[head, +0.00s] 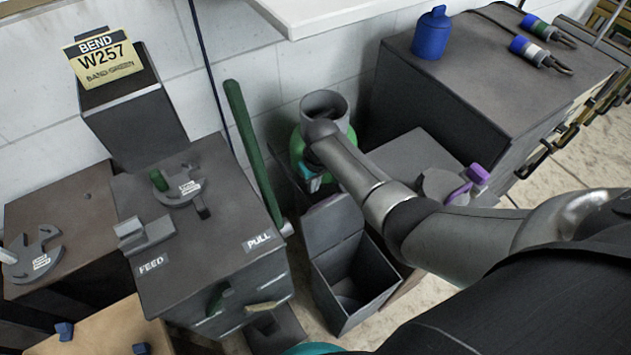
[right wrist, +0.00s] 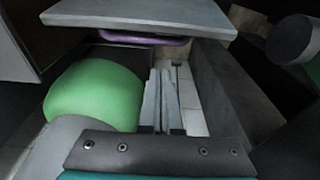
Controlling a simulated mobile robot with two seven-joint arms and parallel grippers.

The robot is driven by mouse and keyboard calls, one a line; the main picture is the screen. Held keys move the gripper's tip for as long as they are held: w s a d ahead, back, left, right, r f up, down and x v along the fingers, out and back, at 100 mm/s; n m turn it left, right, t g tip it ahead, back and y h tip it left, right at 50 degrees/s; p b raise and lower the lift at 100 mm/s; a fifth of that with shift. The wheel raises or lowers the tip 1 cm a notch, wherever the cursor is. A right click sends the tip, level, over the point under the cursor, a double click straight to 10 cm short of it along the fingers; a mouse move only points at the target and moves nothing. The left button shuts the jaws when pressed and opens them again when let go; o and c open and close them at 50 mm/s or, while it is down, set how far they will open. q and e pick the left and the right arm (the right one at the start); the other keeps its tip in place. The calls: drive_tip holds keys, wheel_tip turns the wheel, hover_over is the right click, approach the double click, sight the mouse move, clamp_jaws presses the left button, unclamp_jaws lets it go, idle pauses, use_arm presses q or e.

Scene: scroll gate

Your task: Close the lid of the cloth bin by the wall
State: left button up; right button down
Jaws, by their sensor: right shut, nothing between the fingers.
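The dark grey bin (head: 345,318) stands open on the floor by the cabinet with the PULL label, its inside visible. Its lid (head: 332,222) stands up on the wall side, tilted back. My right arm reaches over from the right. My right gripper (head: 313,184) is just behind the lid's upper edge, partly hidden by my arm; I cannot tell whether it touches the lid. In the right wrist view the fingers (right wrist: 161,98) are shut together, with nothing between them. My left gripper is not in view.
A green rounded object (right wrist: 95,97) is close beside the right fingers. A green post (head: 247,145) leans near the wall. The PULL cabinet (head: 205,235) stands left of the bin, and a dark cabinet (head: 470,100) with a blue bottle (head: 431,35) stands right.

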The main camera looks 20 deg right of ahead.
sight(331, 218)
drive_tip(key=shift+s+d+f+p, duration=0.1)
drive_tip(key=shift+s+p, duration=0.25)
drive_tip(key=shift+s, duration=0.2)
drive_tip(key=shift+s+d+f+p, duration=0.1)
drive_tip(key=shift+s+p, duration=0.2)
drive_tip(key=shift+s, duration=0.25)
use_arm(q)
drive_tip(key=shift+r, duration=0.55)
use_arm(e)
drive_tip(key=shift+s+d+r, duration=0.1)
drive_tip(key=shift+s+r, duration=0.05)
drive_tip(key=shift+s, duration=0.65)
use_arm(q)
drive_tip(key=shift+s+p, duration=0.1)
drive_tip(key=shift+p, duration=0.2)
